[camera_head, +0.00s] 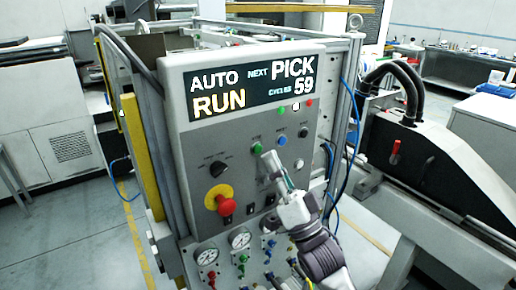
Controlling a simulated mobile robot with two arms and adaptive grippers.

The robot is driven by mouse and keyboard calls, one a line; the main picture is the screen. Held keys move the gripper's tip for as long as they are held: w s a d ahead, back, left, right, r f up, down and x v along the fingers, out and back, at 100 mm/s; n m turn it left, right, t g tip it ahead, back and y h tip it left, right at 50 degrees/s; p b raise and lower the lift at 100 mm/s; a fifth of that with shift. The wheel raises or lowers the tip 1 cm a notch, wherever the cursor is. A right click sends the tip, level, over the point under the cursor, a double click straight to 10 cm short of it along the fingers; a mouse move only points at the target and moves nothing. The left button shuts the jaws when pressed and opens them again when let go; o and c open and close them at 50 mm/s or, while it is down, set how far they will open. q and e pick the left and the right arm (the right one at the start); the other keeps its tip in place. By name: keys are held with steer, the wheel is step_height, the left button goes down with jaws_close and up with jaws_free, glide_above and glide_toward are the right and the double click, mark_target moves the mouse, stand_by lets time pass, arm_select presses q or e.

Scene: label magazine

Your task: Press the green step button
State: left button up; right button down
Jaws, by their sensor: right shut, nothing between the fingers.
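The green step button (257,149) is a small round button on the grey control panel (190,150), at the left of a row with a blue button (282,140) and a black knob (303,132). My right gripper (270,159) is shut and empty, its fingertips just below and to the right of the green button in the head view. I cannot tell whether the fingertips touch the panel. The display (252,84) above reads AUTO, RUN, NEXT PICK and a cycle count of 59. My left gripper is not in view.
A red emergency stop (227,206) on a yellow base and a black selector knob (217,169) sit lower left on the panel. Gauges (240,238) and coloured knobs are below. A black machine cover (410,155) with thick hoses stands at the right.

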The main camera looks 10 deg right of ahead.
steer(key=s, duration=0.2)
steer(key=s+d, duration=0.1)
steer(key=shift+s+d+p, duration=0.15)
steer(key=shift+s+p, duration=0.15)
steer(key=shift+s, duration=0.05)
stand_by(0.3)
